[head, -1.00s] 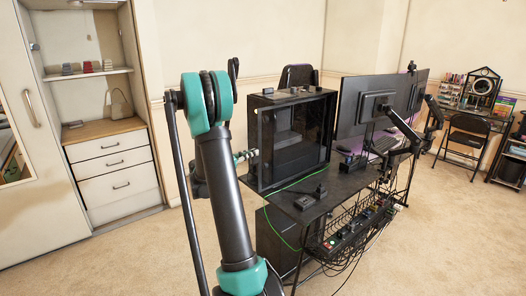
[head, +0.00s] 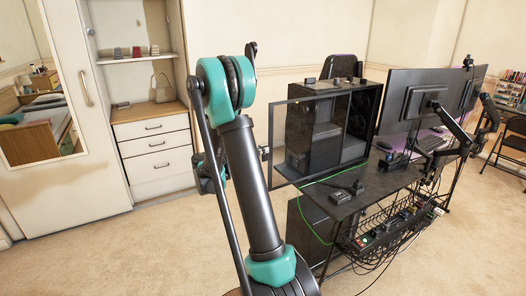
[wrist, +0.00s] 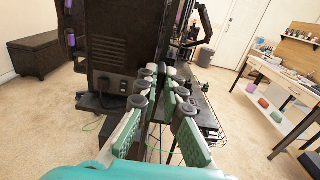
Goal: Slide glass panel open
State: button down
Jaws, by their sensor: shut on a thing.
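The glass panel (head: 278,135) has a dark frame and stands upright on the near side of the black computer case (head: 330,87). Its left part juts out past the case's left end, and the rest still overlaps the case. My gripper (head: 264,153) is at the panel's left edge, mostly hidden behind my arm in the head view. In the wrist view my gripper (wrist: 158,82) has its fingertips closed together on the panel's edge, beside the back of the case (wrist: 118,60). The panel is seen nearly edge-on there and is hard to make out.
The case stands on a black desk (head: 385,187) with small dark items, a green cable and a wire basket (head: 395,225) below. Monitors (head: 405,98) stand to the right. A white drawer cabinet (head: 155,150) is at the left. Carpet (head: 140,250) is clear at the front left.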

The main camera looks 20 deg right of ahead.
jog(key=c, duration=1.7)
grip_release()
jog(key=shift+a, duration=0.15)
jog(key=a, duration=0.7)
jog(key=s+a, duration=0.1)
jog(key=a, duration=0.3)
jog(key=shift+a, duration=0.35)
